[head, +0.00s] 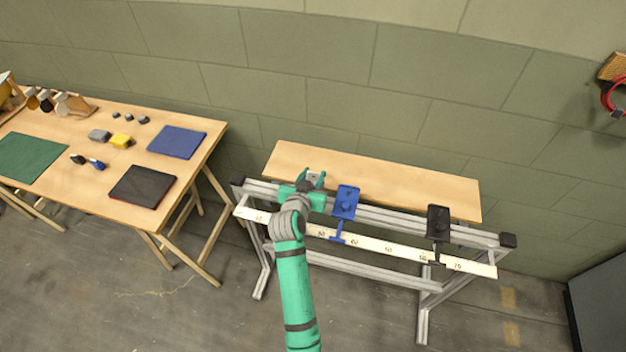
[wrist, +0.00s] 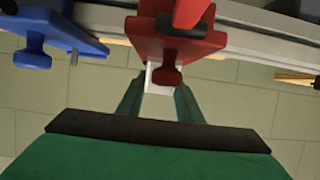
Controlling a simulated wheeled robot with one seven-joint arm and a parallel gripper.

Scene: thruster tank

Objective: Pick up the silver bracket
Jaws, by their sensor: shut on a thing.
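My gripper (head: 312,178) is at the left part of the rail frame in the head view, above the far rail. In the wrist view my gripper (wrist: 159,92) has its two green fingers on either side of a pale silver-white piece (wrist: 157,76), and it is shut on it. This piece appears to be the silver bracket; only a small part shows, the rest is hidden behind a red clamp (wrist: 178,45). In the head view I cannot make out the bracket, as my gripper and wrist cover that spot.
A blue clamp (head: 346,202) stands just right of my gripper, and a black clamp (head: 438,222) farther right. A white ruler strip (head: 390,249) runs along the front. A wooden board (head: 400,183) lies behind the rails. A workbench (head: 105,195) with several items stands left.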

